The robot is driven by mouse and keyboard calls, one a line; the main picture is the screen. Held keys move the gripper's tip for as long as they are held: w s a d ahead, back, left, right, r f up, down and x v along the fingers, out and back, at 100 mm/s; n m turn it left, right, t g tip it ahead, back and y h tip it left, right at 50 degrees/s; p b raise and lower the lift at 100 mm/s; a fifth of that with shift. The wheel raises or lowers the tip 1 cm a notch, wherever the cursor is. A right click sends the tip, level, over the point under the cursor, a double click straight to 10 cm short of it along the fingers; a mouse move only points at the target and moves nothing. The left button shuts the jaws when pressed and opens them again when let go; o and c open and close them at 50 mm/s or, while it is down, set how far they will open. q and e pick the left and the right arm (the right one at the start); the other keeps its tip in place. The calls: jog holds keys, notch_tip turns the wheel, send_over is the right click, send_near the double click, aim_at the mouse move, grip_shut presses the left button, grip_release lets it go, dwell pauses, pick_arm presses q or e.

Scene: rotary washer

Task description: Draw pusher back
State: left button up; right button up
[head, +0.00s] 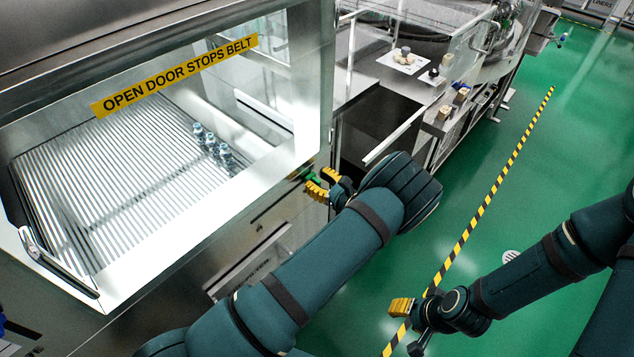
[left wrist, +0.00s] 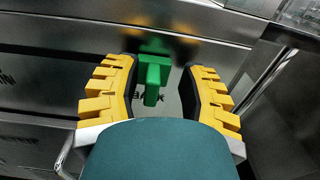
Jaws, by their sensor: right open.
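A green handle (left wrist: 153,78), which I take to be the pusher's, stands out from the steel front of the washer. It also shows in the head view (head: 311,178), partly hidden by my fingers. My left gripper (left wrist: 160,75) is open, with one yellow finger on each side of the handle and a visible gap on both sides. In the head view this left gripper (head: 323,187) is at the machine's right front corner. A label partly hidden behind the handle seems to read "BACK". My right gripper (head: 407,325) is open and empty over the green floor.
Several vials (head: 212,147) stand on the ribbed belt (head: 110,180) behind the door window marked "OPEN DOOR STOPS BELT" (head: 175,75). A steel bench (head: 375,75) with small items stands beyond. The green floor (head: 560,130) at right is clear, with a striped line.

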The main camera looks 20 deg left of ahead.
pick_arm(q)
jog(key=shift+s+f, duration=0.1)
jog(key=shift+s+d, duration=0.15)
jog(key=shift+d, duration=0.35)
jog(key=v, duration=1.1)
